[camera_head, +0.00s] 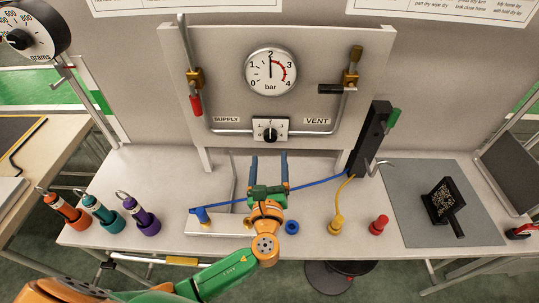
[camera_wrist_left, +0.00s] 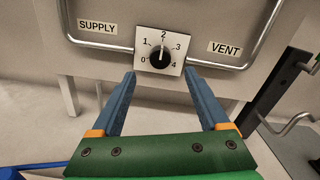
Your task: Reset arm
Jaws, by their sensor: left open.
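My left gripper (camera_head: 269,168) is open and empty, its two blue fingers pointing toward the panel above the middle of the table. In the left wrist view the open fingers (camera_wrist_left: 162,100) stand apart below the rotary knob (camera_wrist_left: 159,57), touching nothing that I can see. The knob (camera_head: 270,130) sits on a white plate marked 0 to 4, its mark near 2. Above it is a round bar gauge (camera_head: 270,75) with its needle near 2. My right gripper is not in view.
A red-handled lever (camera_head: 194,95) and a black-handled lever (camera_head: 345,87) flank the gauge. Orange, teal and purple cylinders (camera_head: 139,212) stand left. Yellow (camera_head: 337,224) and red (camera_head: 379,225) pieces and a grey mat (camera_head: 410,200) lie right.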

